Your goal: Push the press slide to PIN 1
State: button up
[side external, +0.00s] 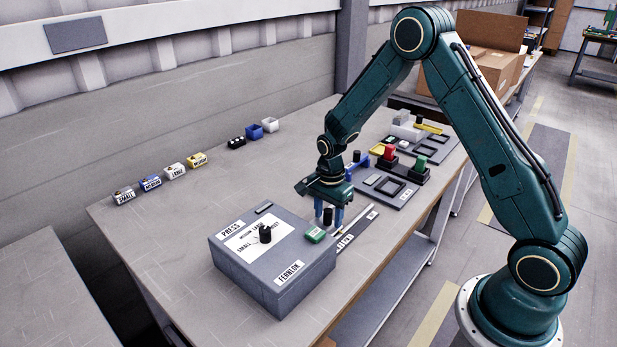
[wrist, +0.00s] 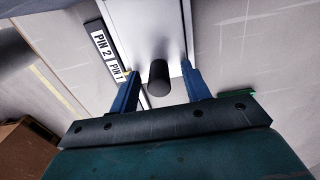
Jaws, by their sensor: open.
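My gripper (side external: 329,211) points down at the right side of the grey press box (side external: 273,267). Its two blue fingers are open. In the wrist view my gripper (wrist: 159,70) has the black knob (wrist: 158,77) of the press slide between its fingers, with a gap visible on each side. The slide's light metal surface (wrist: 150,30) lies beneath the knob. A label strip left of it reads PIN 2 (wrist: 103,43) and PIN 1 (wrist: 117,70). PIN 1 is the label nearer my gripper, close to the left finger. The fingers partly cover the slide in the side view.
Grey trays (side external: 392,187) with red and green blocks stand behind. Small labelled bins (side external: 150,184) line the back left. The table's middle left is clear.

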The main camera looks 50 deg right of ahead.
jog(key=shift+r, duration=0.15)
jog(key=shift+r, duration=3.35)
jog(key=shift+s+a+r, duration=0.1)
jog(key=shift+r, duration=0.4)
jog(key=s+a+r+n+t, duration=0.1)
jog(key=s+a+r+n, duration=0.1)
jog(key=s+r+n, duration=0.45)
jog(key=s+a+r+n+t, duration=0.2)
jog(key=s+r+n, duration=0.15)
jog(key=r, duration=0.65)
jog(key=s+a+r+n+t, duration=0.1)
jog(key=s+n, duration=0.3)
jog(key=s, duration=0.4)
jog(key=s+a+r+n+t, duration=0.1)
jog(key=s+a+r+n, duration=0.1)
jog(key=s, duration=0.6)
jog(key=shift+r+n+t, duration=0.3)
jog(key=shift+r+n, duration=0.5)
jog(key=shift+n, duration=0.2)
